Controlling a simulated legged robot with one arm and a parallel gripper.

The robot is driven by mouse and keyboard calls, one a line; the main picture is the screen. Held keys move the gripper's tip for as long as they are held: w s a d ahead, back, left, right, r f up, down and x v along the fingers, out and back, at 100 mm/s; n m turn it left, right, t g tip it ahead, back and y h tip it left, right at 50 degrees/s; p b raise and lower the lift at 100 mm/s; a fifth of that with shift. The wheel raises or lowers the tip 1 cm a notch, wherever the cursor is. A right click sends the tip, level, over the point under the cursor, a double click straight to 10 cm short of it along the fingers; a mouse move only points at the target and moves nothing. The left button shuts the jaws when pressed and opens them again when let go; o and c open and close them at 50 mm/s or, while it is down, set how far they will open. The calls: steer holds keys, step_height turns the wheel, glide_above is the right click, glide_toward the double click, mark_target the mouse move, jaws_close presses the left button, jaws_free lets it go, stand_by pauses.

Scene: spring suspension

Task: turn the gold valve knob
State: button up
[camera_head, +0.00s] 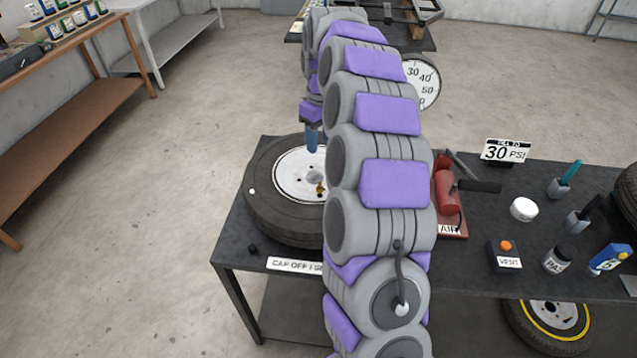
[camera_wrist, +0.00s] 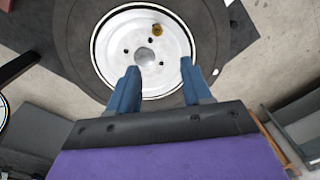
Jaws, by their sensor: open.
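The small gold valve knob (camera_wrist: 157,30) sits on the white rim (camera_wrist: 112,42) of a black tire (camera_wrist: 72,45) in the wrist view, above the hub hole. In the head view the knob (camera_head: 320,188) shows small beside my arm, on the wheel lying flat on the dark table. My gripper (camera_wrist: 159,68) has its two blue fingers apart with nothing gripped. It hangs above the wheel, and the knob appears beyond the fingertips. In the head view the gripper (camera_head: 312,140) is partly hidden by my arm, which also covers the wheel's right side.
On the dark table (camera_head: 480,275) stand a red air pump (camera_head: 446,190), a "30 PSI" sign (camera_head: 505,151), a vent button box (camera_head: 505,253), a white cap (camera_head: 523,209) and small bottles. A round gauge (camera_head: 424,82) stands behind my arm. The floor left of the table is clear.

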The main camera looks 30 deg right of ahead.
mark_target(320, 183)
step_height(320, 183, down, 14)
steer(key=b, duration=0.3)
steer(key=shift+f, duration=0.15)
steer(key=shift+s+a+f, duration=0.1)
steer(key=shift+a+f, duration=0.05)
steer(key=shift+f, duration=0.55)
steer(key=shift+d, duration=0.3)
steer(key=shift+a, duration=0.15)
jaws_close()
